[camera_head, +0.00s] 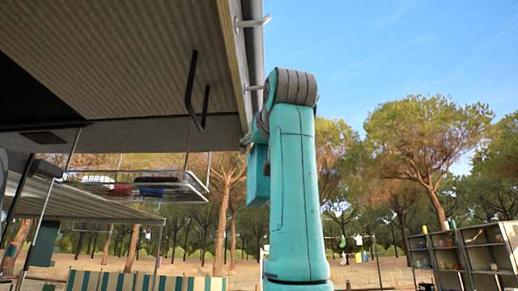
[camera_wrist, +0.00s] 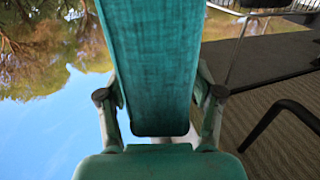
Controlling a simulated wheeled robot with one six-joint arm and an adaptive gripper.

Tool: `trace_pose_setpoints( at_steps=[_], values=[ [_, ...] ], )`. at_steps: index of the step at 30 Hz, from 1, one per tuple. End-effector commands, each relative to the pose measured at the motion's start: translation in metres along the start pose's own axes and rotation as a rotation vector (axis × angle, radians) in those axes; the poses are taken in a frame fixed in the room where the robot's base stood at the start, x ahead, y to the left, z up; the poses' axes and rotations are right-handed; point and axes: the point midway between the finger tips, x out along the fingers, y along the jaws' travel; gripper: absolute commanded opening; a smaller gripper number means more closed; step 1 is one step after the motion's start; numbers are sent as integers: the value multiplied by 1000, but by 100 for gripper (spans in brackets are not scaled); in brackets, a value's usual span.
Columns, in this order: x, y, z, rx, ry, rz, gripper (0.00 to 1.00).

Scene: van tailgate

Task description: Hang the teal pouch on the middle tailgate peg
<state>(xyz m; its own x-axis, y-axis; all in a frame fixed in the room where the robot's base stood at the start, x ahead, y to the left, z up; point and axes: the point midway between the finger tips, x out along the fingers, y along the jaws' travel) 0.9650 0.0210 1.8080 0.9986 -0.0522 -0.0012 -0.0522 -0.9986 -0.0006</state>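The teal pouch (camera_head: 257,178) shows in the head view as a block just left of my raised teal arm, which partly covers it. In the wrist view the pouch (camera_wrist: 152,60) fills the upper middle, between the two fingers of my gripper (camera_wrist: 158,98). The fingers lie close along its sides, and it appears held. The fingertips are hidden. In the head view one tailgate peg (camera_head: 253,20) sticks out near the top of the tailgate edge. A second peg (camera_head: 254,88) is lower, just left of my arm's upper joint. The pouch is below this peg. Any peg farther along is hidden.
The raised tailgate (camera_head: 130,50) slopes overhead at left, with a black handle (camera_head: 195,95) under it. A wire rack (camera_head: 140,186) with items hangs below. Shelves (camera_head: 465,255) stand at far right. Open air lies right of my arm.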

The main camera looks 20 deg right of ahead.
Motion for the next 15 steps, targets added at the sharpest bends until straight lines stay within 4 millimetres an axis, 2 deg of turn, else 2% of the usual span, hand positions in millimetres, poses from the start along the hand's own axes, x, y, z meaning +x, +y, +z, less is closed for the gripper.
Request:
trace_pose_setpoints(
  at_steps=[9,15],
  values=[
    [-1,0,0,0,0,0,70],
    [-22,0,-1,0,3,-1,70]
  ],
)
